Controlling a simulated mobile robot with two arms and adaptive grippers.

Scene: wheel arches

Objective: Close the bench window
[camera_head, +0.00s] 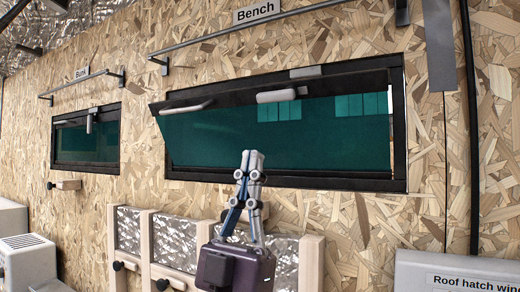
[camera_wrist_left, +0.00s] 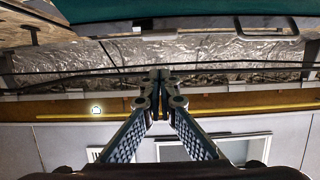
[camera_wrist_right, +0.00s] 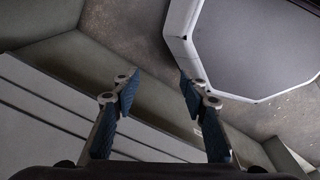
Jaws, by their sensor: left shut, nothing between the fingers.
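The bench window (camera_head: 330,145) is a dark green pane in a black frame (camera_head: 398,120) under the "Bench" label. It stands ajar: its upper left corner juts out over the wall beside the frame, and its top edge leans away from the frame. Two grey handles (camera_head: 276,95) sit along its top. The pane's edge and a handle also show in the left wrist view (camera_wrist_left: 200,10). My left gripper (camera_head: 252,154) is shut and empty in front of the pane's lower part; I cannot tell if it touches. My right gripper (camera_wrist_right: 158,82) is open and empty, away from the window.
A rail (camera_head: 240,32) runs above the window. The smaller bunk window (camera_head: 88,142) is to the left. Wooden posts with foil panels (camera_head: 175,240) stand below. A white "Roof hatch" box (camera_head: 455,272) is at lower right. A grey-topped unit (camera_wrist_right: 255,45) is near my right gripper.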

